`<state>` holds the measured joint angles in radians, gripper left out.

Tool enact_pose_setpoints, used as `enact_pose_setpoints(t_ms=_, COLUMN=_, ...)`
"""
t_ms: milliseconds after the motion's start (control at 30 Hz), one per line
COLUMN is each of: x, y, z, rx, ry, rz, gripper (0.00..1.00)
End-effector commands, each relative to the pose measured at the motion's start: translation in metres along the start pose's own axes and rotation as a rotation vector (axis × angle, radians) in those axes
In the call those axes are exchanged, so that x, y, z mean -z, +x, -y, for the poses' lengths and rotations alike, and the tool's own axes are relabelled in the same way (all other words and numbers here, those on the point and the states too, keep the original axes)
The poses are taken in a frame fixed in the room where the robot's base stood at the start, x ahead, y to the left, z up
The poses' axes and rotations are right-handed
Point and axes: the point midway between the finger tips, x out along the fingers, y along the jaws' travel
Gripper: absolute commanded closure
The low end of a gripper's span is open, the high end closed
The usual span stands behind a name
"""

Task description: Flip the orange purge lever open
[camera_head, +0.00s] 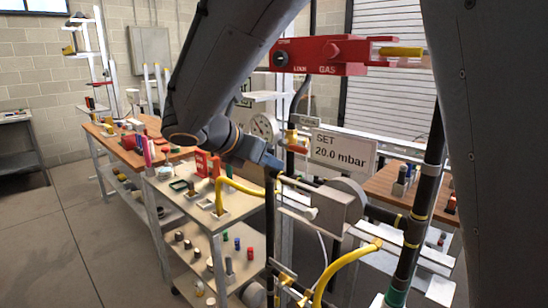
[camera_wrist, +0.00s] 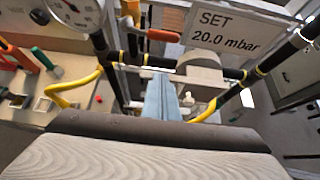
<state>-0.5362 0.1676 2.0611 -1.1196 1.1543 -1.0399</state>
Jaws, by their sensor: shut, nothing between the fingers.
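The orange lever (camera_head: 298,150) sits on a brass valve beside the round pressure gauge (camera_head: 264,127), left of the SET 20.0 mbar sign. In the wrist view the orange lever (camera_wrist: 162,35) lies roughly level, at the top centre, by the brass valve body (camera_wrist: 131,10). My gripper (camera_head: 276,164) is shut and empty, its tip a little below and left of the lever in the head view. The blue-grey fingers (camera_wrist: 161,98) point up toward the pipework in the wrist view. I see a gap in the picture between fingertips and lever; contact cannot be told.
The SET 20.0 mbar sign (camera_head: 342,152) stands right of the lever. Black pipes and a yellow hose (camera_head: 345,262) run below and right. A red LOCK GAS box (camera_head: 318,55) hangs above. A tool cart (camera_head: 185,205) stands left; open floor lies farther left.

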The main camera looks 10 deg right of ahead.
Motion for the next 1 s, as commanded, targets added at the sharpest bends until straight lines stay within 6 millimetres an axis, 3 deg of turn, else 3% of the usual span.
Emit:
enact_pose_setpoints(t_ms=367, x=-0.001, y=0.075, z=0.002, rx=0.005, ry=0.001, rz=-0.001, gripper=1.0)
enact_pose_setpoints(t_ms=600, x=-0.032, y=0.062, z=0.001, rx=0.0, ry=0.003, rz=0.0, gripper=1.0)
enact_pose_setpoints(t_ms=1000, x=-0.038, y=0.061, z=0.0, rx=0.0, ry=0.002, rz=0.0, gripper=1.0)
